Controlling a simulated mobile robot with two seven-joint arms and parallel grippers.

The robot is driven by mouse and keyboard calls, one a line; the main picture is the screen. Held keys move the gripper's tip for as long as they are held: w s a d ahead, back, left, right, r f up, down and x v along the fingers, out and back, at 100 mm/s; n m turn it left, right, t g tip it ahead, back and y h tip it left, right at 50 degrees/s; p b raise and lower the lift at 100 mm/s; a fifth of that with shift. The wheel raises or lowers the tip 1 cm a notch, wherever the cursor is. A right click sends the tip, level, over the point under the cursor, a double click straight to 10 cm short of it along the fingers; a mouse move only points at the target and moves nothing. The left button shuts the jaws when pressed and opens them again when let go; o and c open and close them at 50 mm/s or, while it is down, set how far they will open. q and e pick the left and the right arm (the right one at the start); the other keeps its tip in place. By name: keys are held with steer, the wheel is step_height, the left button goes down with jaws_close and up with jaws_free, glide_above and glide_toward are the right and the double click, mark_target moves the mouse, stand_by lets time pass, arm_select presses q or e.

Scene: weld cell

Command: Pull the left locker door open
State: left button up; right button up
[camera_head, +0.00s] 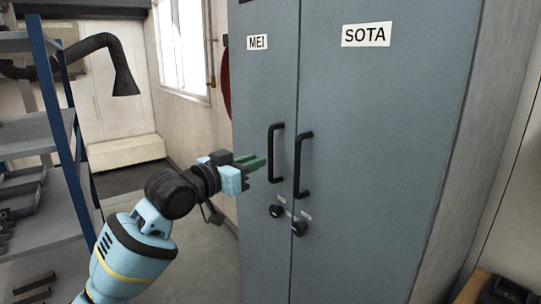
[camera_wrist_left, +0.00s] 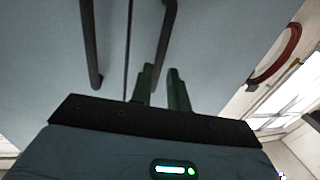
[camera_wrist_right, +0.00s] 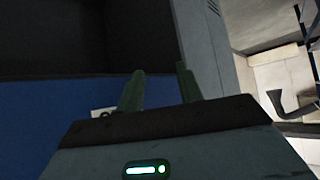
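The left locker door (camera_head: 264,100) is the narrow-looking blue-grey one labelled MEI, and it looks shut. Its black bar handle (camera_head: 272,155) stands upright near the seam. My left gripper (camera_head: 262,160) is just left of this handle, with its green fingers pointing towards it. In the left wrist view the fingers (camera_wrist_left: 161,72) are apart, and the handle (camera_wrist_left: 168,35) shows in the gap between them. Whether it lies within their reach in depth is unclear. My right gripper (camera_wrist_right: 158,80) shows only in its own wrist view, with fingers apart and nothing between them.
The right door (camera_head: 370,140), labelled SOTA, has its own handle (camera_head: 302,165) close beside the left one. Round locks (camera_head: 276,211) sit below. A blue-framed shelf rack (camera_head: 62,130) stands at the left. The floor (camera_head: 205,255) between rack and locker is partly clear.

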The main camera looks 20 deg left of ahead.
mark_target(269, 156)
arm_select(q)
steer(key=shift+x, duration=3.25)
steer(key=shift+c, duration=0.5)
jaws_close()
